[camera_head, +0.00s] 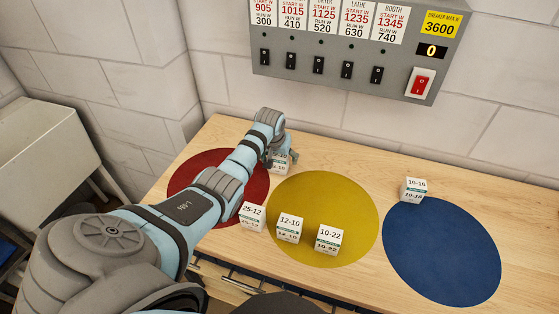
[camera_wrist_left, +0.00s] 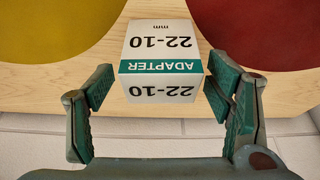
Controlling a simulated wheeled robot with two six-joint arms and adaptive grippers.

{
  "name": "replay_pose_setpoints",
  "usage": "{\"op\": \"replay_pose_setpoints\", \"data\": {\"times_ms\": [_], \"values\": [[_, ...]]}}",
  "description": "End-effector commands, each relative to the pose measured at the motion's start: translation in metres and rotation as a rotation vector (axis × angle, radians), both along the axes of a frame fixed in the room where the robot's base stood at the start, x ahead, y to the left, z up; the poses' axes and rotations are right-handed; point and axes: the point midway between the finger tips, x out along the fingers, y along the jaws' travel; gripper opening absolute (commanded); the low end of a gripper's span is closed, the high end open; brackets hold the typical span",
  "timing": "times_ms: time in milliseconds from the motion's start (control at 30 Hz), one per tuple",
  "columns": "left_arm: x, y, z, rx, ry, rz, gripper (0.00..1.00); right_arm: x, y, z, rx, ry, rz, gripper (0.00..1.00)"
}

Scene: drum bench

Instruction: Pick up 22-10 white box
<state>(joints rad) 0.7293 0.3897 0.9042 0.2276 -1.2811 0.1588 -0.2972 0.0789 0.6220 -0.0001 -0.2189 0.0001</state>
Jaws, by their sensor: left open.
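The 22-10 white box (camera_wrist_left: 160,62) has a green ADAPTER band and shows upside down in the left wrist view. It stands on bare wood between the yellow and red discs. In the head view the box (camera_head: 281,165) is partly hidden by my left gripper (camera_head: 284,152), at the back of the bench. In the wrist view the fingers of my left gripper (camera_wrist_left: 162,82) are apart, one on each side of the box's near end. A gap shows at the left finger; contact at the right finger is unclear. My right gripper is not in view.
Similar white boxes 25-12 (camera_head: 251,216), 12-10 (camera_head: 290,228) and 10-22 (camera_head: 328,239) stand along the front. Box 19-16 (camera_head: 414,189) stands by the blue disc (camera_head: 440,255). The yellow disc (camera_head: 325,205) has free room. A switch panel (camera_head: 335,85) hangs behind.

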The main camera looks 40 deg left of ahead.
Motion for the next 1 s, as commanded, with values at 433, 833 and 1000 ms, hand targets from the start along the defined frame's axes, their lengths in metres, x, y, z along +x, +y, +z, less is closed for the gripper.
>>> {"op": "replay_pose_setpoints", "data": {"times_ms": [433, 833, 1000], "values": [[0.001, 0.0, -0.002, 0.001, -0.001, -0.002, 0.37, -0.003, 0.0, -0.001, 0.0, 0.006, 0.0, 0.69], [0.002, 0.0, 0.002, 0.001, -0.002, -0.002, 0.19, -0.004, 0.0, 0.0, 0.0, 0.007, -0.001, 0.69], [0.002, 0.0, 0.029, 0.001, -0.005, -0.001, 0.19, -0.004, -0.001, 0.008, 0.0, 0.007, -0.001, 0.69]]}}
